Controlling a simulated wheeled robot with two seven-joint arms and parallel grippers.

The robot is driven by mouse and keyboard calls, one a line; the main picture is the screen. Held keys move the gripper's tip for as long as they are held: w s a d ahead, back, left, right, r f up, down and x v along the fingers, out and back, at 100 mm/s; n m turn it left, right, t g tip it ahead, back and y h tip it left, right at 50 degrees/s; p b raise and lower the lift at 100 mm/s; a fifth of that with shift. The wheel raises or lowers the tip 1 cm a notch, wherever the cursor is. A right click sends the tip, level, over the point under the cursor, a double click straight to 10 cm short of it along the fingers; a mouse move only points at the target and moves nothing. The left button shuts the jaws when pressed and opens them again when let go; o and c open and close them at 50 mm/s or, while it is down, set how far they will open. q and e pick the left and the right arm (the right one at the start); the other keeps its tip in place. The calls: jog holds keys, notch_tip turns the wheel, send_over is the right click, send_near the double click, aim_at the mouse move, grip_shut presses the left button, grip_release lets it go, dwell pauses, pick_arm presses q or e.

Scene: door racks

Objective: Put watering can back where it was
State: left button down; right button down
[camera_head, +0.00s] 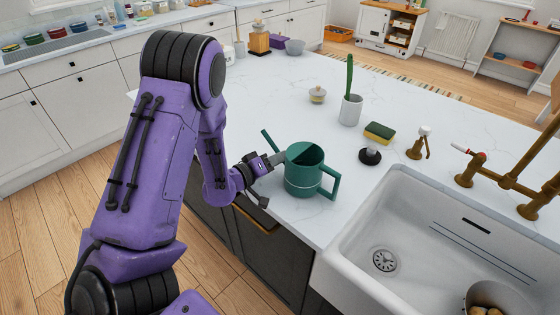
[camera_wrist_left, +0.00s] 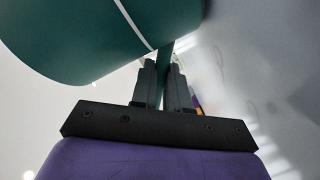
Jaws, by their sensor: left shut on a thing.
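The green watering can (camera_head: 302,180) is upright at the near edge of the white counter, left of the sink. I cannot tell whether its base touches the counter. Its handle points right and its spout (camera_head: 267,141) points up and left. My left gripper (camera_head: 276,160) reaches it from the left and is shut on the can at its spout side. In the left wrist view the can's body (camera_wrist_left: 90,40) fills the upper left, and a thin green part of it passes between the fingers of my left gripper (camera_wrist_left: 165,82). My right gripper is in no view.
The white sink (camera_head: 400,225) lies right of the can, with brass taps (camera_head: 490,165) behind it. The counter (camera_head: 240,105) is mostly clear beyond my left arm.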

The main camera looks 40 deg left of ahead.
pick_arm(q)
jog(key=shift+f, duration=0.2)
jog(key=c, duration=1.2)
grip_release()
jog(key=shift+o, duration=0.4)
jog(key=shift+w, duration=0.1)
jog(key=shift+r, duration=0.1)
jog(key=shift+s+r, duration=0.1)
jog(key=shift+s, duration=0.1)
jog(key=b+v, duration=0.2)
jog(key=v, duration=0.9)
jog(key=shift+s, duration=0.3)
